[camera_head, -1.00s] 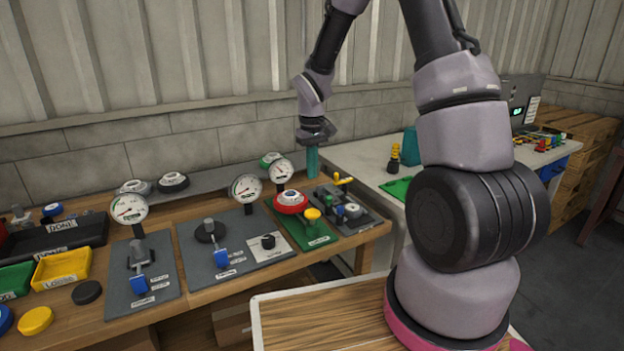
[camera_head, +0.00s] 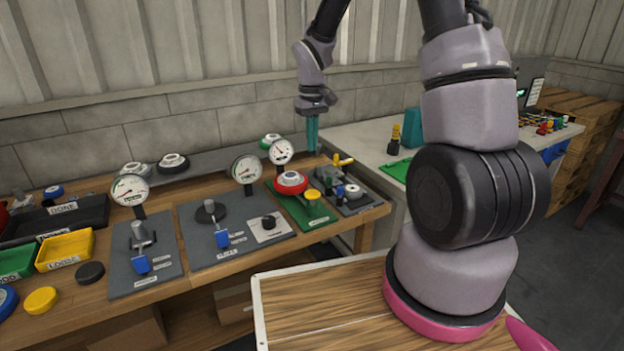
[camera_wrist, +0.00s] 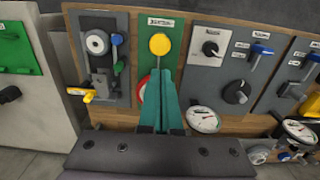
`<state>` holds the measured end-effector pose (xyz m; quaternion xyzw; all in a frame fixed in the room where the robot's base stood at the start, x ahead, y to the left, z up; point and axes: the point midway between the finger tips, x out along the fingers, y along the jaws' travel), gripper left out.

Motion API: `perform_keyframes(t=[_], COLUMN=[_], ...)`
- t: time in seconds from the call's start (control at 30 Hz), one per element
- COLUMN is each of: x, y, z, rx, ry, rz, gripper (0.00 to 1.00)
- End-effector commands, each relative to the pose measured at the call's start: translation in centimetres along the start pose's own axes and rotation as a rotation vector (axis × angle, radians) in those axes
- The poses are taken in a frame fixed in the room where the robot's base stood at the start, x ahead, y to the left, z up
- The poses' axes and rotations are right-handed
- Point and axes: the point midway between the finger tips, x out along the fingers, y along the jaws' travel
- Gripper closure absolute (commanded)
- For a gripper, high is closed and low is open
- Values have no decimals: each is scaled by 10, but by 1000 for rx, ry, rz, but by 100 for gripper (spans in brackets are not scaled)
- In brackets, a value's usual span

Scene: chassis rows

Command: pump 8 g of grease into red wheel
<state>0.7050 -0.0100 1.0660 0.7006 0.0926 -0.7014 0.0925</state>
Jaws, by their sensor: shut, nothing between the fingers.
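The red wheel (camera_head: 291,183) has a pale hub and sits on a green board (camera_head: 319,222) at the right end of the bench. A yellow round knob (camera_head: 312,195) stands on the same board, in front of the wheel. A dial gauge (camera_head: 281,152) stands behind the wheel; its reading is too small to tell. My gripper (camera_head: 312,147) is shut and empty, pointing down behind and right of the wheel. In the wrist view its teal fingers (camera_wrist: 162,82) point towards the yellow knob (camera_wrist: 159,44) and hide part of the red wheel (camera_wrist: 143,89).
Grey boards with blue-handled clamps (camera_head: 222,238) and gauges line the bench to the left. A grey board with a yellow lever (camera_head: 343,160) adjoins the green board on the right. Yellow (camera_head: 64,250) and green bins stand at far left. A pale side table (camera_head: 362,140) lies right.

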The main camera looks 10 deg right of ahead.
Motion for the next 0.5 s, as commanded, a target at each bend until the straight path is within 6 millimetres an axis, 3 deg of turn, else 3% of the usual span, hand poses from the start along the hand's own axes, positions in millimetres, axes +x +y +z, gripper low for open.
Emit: perform_keyframes(t=[0.23,0.5], x=[18,75], y=[0,-1], z=[0,1], rx=[0,-1], ry=[-3,-5], rz=[0,-1], gripper=[100,100])
